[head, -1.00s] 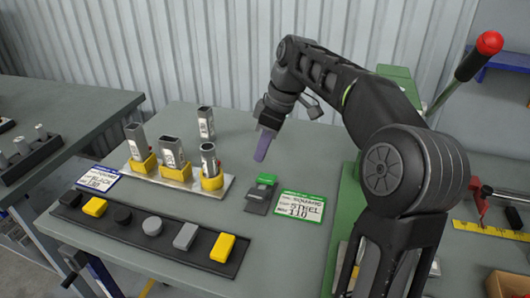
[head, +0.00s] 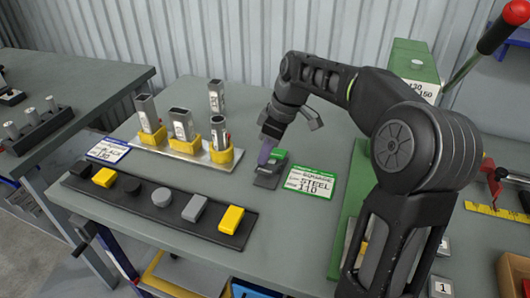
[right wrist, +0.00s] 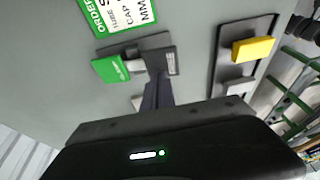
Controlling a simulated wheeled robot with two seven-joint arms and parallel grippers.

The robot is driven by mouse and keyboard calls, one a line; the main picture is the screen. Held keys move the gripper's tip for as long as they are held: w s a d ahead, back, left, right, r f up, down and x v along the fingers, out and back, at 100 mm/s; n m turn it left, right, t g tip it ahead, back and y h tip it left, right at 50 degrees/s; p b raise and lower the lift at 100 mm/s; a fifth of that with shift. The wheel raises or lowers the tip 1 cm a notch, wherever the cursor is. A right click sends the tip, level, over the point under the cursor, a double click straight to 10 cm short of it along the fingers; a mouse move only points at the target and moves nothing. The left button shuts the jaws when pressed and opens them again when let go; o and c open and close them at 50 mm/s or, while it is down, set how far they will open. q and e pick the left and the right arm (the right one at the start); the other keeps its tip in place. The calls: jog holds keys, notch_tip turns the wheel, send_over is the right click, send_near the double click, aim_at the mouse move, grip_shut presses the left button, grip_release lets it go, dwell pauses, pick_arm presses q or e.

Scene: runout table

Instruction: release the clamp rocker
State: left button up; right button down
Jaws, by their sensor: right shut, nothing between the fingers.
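The clamp rocker (head: 268,180) is a small dark grey block with a green end, on the table beside the green-edged order card (head: 309,182). In the right wrist view the rocker's green end (right wrist: 110,69) is left and its grey end is right. My right gripper (head: 264,157) is shut and empty, its fingertips pointing down at the rocker. In the right wrist view the fingertips (right wrist: 158,82) overlap the grey end; I cannot tell if they press on it. My left gripper is not in view.
A black strip (head: 145,213) with grey, black and yellow caps lies in front. Square tubes stand in yellow holders on a metal plate (head: 186,153) behind it. A green machine (head: 418,66) with a red-knobbed lever stands right.

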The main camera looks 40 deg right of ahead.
jog(key=h+b, duration=0.1)
jog(key=b, duration=0.1)
jog(key=a+f+t+h+b, duration=0.1)
jog(key=b, duration=0.2)
jog(key=shift+s+f, duration=0.25)
jog(key=shift+s, duration=0.1)
jog(key=shift+s+a+f+t+b, duration=0.1)
jog(key=shift+a+t+b, duration=0.05)
jog(key=shift+t+b, duration=0.15)
jog(key=shift+s+a+f, duration=0.15)
jog(key=shift+a, duration=0.05)
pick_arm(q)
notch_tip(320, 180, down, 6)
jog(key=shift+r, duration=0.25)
pick_arm(e)
jog(key=shift+r, duration=0.2)
